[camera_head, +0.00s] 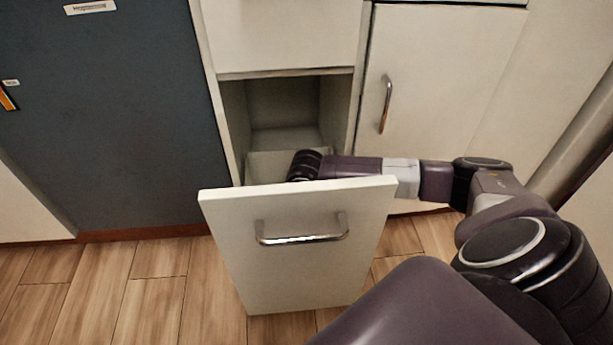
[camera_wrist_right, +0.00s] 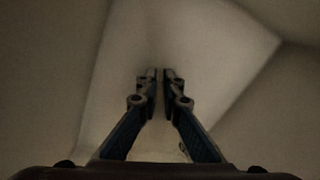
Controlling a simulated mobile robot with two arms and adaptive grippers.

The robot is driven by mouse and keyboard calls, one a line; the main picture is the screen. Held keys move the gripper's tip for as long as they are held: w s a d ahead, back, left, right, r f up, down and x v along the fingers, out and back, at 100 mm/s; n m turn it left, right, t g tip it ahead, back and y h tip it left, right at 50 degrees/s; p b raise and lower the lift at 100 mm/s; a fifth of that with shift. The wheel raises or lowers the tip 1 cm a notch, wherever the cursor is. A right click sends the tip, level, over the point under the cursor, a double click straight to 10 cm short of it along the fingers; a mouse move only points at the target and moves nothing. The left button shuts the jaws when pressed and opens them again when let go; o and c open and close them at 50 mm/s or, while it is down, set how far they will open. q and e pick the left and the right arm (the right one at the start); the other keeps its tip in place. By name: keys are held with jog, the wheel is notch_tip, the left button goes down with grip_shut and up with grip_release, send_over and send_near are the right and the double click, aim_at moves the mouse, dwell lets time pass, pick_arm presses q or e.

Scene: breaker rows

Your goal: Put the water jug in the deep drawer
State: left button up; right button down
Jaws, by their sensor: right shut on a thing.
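The deep drawer (camera_head: 262,225) is pulled out, its white front and metal handle facing me. My right arm reaches over its right side, and my right gripper is down inside, hidden by the front in the head view. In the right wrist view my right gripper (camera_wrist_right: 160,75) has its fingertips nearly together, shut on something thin. Pale surfaces surround it. I cannot make out the outline of the water jug; what the fingers hold is mostly hidden and dark. My left gripper is not in view.
A closed drawer front (camera_head: 285,35) is above the open one. A closed white cupboard door (camera_head: 440,85) with a metal handle is to the right. A dark blue panel (camera_head: 110,120) stands to the left. The wooden floor (camera_head: 150,290) is clear at the front left.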

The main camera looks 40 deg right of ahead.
jog(key=shift+f, duration=0.15)
jog(key=c, duration=2.5)
grip_release()
jog(key=o, duration=0.4)
